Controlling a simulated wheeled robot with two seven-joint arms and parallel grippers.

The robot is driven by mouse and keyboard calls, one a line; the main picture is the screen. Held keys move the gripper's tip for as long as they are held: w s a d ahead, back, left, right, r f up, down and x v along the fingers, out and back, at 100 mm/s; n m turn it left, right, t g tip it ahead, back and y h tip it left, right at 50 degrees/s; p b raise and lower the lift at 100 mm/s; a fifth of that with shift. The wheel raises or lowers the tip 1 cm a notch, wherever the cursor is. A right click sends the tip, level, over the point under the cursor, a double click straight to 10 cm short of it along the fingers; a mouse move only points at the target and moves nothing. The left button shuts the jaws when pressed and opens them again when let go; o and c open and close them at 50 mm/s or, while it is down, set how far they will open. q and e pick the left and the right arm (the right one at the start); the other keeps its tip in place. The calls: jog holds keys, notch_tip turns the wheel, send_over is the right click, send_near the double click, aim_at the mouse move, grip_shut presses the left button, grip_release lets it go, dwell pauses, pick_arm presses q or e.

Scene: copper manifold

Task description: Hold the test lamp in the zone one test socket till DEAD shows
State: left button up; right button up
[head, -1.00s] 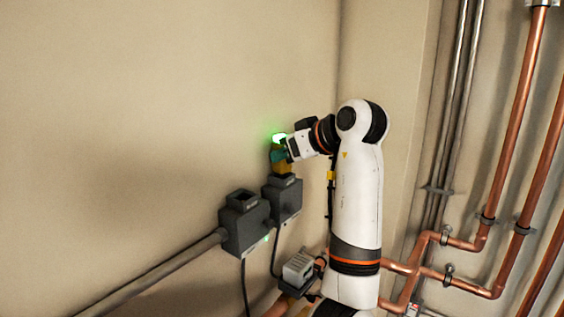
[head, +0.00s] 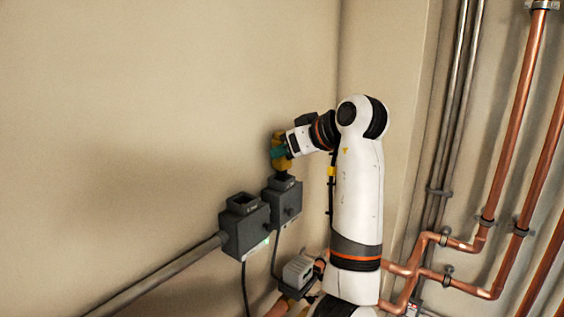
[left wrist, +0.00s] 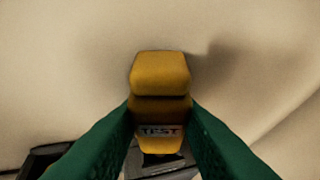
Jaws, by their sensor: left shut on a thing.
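The test lamp is a yellow block (head: 278,162) with a dark lower end, above the right-hand dark grey socket box (head: 285,203). Its top is unlit. In the left wrist view the lamp (left wrist: 160,75) is upright in the jaws, with a TEST label facing me. My left gripper (head: 279,153), with green fingers, is shut on it; its fingertips also show in the left wrist view (left wrist: 160,112). I cannot tell whether the lamp's lower end is still inside the socket mouth. A second socket box (head: 243,232) is at left. The box labels are too small to read. My right gripper is out of view.
A grey conduit (head: 155,277) runs to the left box, and dark cables hang below both boxes. A small grey unit (head: 298,270) sits lower down. Copper pipes (head: 515,130) line the right wall. The wall above and left of the boxes is clear.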

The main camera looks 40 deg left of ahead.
pick_arm(q)
jog(key=shift+r+p, duration=0.3)
jog(key=shift+r, duration=1.25)
